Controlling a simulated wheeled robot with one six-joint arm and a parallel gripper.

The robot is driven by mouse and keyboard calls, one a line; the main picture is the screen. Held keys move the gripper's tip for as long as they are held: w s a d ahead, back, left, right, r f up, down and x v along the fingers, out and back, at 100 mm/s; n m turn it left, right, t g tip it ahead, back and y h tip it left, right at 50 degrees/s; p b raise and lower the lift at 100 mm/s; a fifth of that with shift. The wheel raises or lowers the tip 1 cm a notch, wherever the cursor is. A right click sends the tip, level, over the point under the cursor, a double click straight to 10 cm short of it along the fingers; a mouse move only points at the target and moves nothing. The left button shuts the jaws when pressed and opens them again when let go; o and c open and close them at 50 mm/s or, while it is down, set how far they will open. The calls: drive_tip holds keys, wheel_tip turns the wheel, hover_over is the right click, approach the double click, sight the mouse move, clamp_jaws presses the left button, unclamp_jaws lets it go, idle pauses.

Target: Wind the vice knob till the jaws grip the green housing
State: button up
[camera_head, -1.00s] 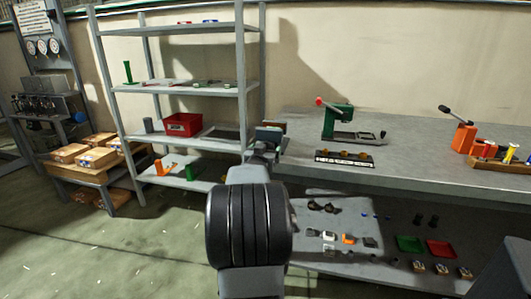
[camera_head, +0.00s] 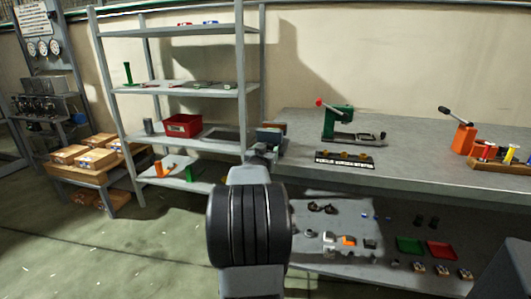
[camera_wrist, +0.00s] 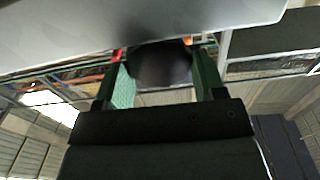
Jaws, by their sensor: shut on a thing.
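In the wrist view my gripper (camera_wrist: 160,62) has its two green fingers on either side of a dark rounded thing, which fits the vice knob (camera_wrist: 160,66). It is shut on the knob. In the head view a small blue-grey and brown block-like thing, probably the vice (camera_head: 270,134), shows at the left end of the bench, just beyond my arm. My arm hides the gripper and the knob there. I cannot make out the jaws, nor tell which green thing is the housing or whether the jaws touch it.
The grey bench (camera_head: 430,160) carries a green press with a red-tipped lever (camera_head: 338,120), a labelled black strip (camera_head: 345,159) and an orange lever tool (camera_head: 464,138). A shelf rack (camera_head: 185,92) stands to the left with a red bin (camera_head: 184,125).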

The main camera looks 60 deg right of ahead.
drive_tip(key=shift+s+f+m+b, duration=0.1)
drive_tip(key=shift+f+m+b, duration=0.15)
drive_tip(key=shift+m+b, duration=0.8)
drive_tip(key=shift+r+m, duration=0.25)
drive_tip(key=shift+m, duration=1)
drive_tip(key=o, duration=0.9)
drive_tip(key=shift+c, duration=0.2)
